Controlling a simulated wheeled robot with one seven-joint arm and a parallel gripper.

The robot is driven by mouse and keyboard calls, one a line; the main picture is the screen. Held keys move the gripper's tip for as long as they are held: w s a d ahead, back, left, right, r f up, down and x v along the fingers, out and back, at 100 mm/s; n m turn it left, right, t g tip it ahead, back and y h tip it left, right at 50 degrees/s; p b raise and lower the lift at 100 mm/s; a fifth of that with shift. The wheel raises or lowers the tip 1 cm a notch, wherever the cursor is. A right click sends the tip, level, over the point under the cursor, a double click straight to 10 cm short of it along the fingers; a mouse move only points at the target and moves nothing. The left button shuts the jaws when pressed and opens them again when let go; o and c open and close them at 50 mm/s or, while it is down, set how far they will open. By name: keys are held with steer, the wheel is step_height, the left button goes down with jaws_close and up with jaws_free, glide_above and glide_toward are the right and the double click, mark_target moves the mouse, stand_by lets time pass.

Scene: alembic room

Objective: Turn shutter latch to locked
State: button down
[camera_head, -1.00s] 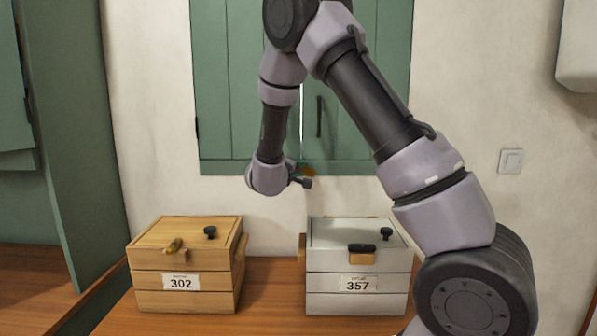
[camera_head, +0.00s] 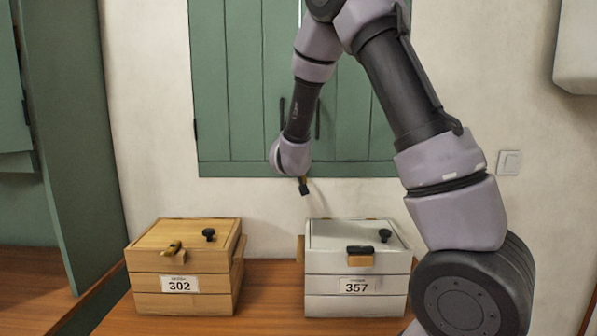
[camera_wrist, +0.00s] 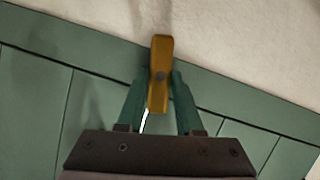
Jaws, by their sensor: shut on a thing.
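The shutter latch (camera_wrist: 160,48) is a brass-coloured bar with a dark pivot at its middle, on the lower edge of the green shutters (camera_head: 230,90). In the wrist view it stands nearly upright, slightly askew to the shutter seam. My gripper (camera_wrist: 160,82) has its two teal fingers on either side of the latch's lower half, shut on it. In the head view my wrist (camera_head: 290,157) covers the latch and the fingers. The shutter panels look closed, with a thin bright gap at the seam.
A wall switch (camera_head: 509,162) is at the right. A tall green panel (camera_head: 75,150) stands at the left.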

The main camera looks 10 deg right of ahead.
steer(key=shift+d+m+y, duration=0.15)
steer(key=shift+m+y, duration=0.45)
steer(key=shift+m, duration=0.2)
steer(key=c, duration=0.6)
jaws_free()
steer(key=shift+o, duration=0.2)
steer(key=v, duration=1.1)
steer(key=shift+d+f, duration=0.1)
steer(key=shift+f, duration=0.05)
